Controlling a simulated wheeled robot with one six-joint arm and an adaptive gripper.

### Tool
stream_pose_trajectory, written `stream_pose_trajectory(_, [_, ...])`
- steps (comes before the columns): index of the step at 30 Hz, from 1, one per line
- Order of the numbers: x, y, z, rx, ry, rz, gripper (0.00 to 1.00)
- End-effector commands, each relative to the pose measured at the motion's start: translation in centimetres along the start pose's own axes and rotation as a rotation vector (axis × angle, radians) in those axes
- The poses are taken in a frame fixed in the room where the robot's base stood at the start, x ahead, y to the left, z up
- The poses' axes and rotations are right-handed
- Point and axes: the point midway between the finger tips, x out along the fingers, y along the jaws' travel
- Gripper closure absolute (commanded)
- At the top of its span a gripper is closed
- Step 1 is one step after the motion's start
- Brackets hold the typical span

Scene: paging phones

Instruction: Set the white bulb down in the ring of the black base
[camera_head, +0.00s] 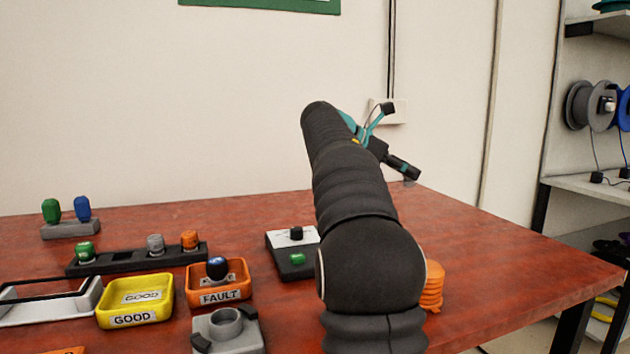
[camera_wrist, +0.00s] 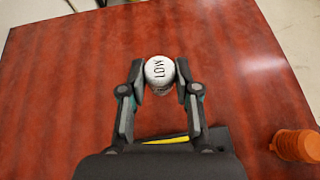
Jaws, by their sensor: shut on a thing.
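A white bulb (camera_wrist: 160,72) with LOW printed on its top is between the two fingertips of my gripper (camera_wrist: 160,86) in the wrist view. The fingers are shut on its sides, with red table around it in that view. In the head view my gripper (camera_head: 402,167) is past the far end of my arm, above the back right of the table; the bulb cannot be made out there. I cannot make out a black base with a ring. A dark flat shape partly hidden by my gripper's palm in the wrist view is unclear.
An orange ribbed object (camera_wrist: 298,145) stands right of my gripper; my arm partly hides it in the head view. Left are a grey ring holder (camera_head: 227,327), orange FAULT tray (camera_head: 219,296), yellow GOOD tray (camera_head: 134,317) and black-and-white box (camera_head: 292,262). The red table (camera_head: 500,260) is clear at right.

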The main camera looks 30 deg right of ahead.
Motion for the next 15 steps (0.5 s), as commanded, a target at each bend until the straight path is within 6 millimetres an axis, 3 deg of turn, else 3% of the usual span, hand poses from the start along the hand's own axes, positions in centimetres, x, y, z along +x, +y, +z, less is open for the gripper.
stream_pose_trajectory(9, [-7.5, -0.8, -5.5, -0.026, 0.001, 0.046, 0.95])
stream_pose_trajectory(15, [-8.9, -1.1, -6.7, -0.029, -0.002, 0.055, 0.95])
